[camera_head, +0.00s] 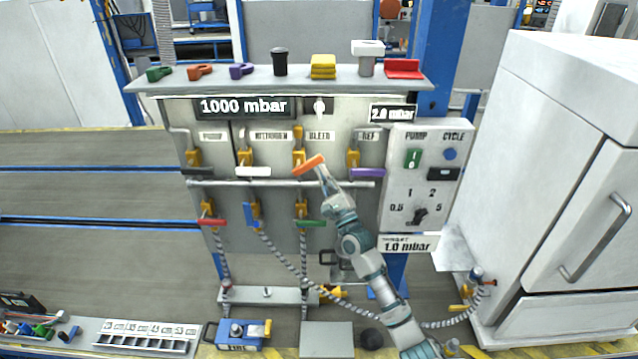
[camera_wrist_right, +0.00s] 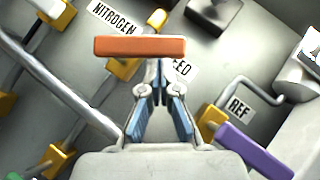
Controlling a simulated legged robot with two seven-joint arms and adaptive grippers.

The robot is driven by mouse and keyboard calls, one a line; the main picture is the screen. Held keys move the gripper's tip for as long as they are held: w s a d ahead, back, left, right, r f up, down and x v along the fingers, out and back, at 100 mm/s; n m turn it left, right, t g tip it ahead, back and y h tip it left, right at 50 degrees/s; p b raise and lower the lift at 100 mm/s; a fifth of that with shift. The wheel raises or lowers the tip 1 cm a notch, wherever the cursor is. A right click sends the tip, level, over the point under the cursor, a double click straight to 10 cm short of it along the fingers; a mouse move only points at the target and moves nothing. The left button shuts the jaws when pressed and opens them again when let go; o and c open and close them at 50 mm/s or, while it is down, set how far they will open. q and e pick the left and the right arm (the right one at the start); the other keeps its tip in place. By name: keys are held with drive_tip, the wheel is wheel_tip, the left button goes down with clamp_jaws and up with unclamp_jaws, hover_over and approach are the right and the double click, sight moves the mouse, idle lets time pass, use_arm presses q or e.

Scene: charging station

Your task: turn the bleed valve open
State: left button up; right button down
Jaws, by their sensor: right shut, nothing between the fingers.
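The bleed valve has an orange bar handle (camera_head: 309,165) on a yellow body (camera_head: 299,158), below the BLEED label on the panel. The handle is tilted in the head view, its right end higher. In the right wrist view the orange handle (camera_wrist_right: 140,47) lies across the picture just beyond the fingertips. My right gripper (camera_head: 321,171) is shut and empty, its tips at the handle's right part. In the wrist view the shut fingers (camera_wrist_right: 158,68) end at the handle's lower edge; I cannot tell whether they touch it. My left gripper is not in view.
A white nitrogen handle (camera_head: 253,172) is to the left and a purple REF handle (camera_head: 367,173) to the right. A horizontal rail (camera_head: 250,184) runs below. The control box (camera_head: 425,185) is at the right. Red and green handles and hoses are lower down.

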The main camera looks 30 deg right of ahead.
sight(316, 158)
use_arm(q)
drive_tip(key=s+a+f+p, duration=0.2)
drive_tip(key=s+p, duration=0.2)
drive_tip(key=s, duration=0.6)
use_arm(e)
drive_tip(key=r+n+g+y, duration=0.2)
drive_tip(key=n, duration=0.1)
drive_tip(key=r+n+g+y, duration=0.1)
drive_tip(key=n, duration=0.1)
drive_tip(key=shift+w+a, duration=0.1)
drive_tip(key=shift+a, duration=0.15)
drive_tip(key=n+g+p, duration=0.1)
drive_tip(key=r+n+p, duration=0.1)
drive_tip(key=p, duration=0.1)
drive_tip(key=a+r+n+g+y+p, duration=0.1)
drive_tip(key=n+p, duration=0.1)
drive_tip(key=shift+w+g, duration=0.3)
use_arm(q)
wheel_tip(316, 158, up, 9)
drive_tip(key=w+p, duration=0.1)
drive_tip(key=p, duration=0.2)
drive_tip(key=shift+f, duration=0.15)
use_arm(e)
drive_tip(key=shift+w+a+r, duration=0.25)
drive_tip(key=shift+w+a, duration=0.1)
drive_tip(key=shift+a, duration=0.35)
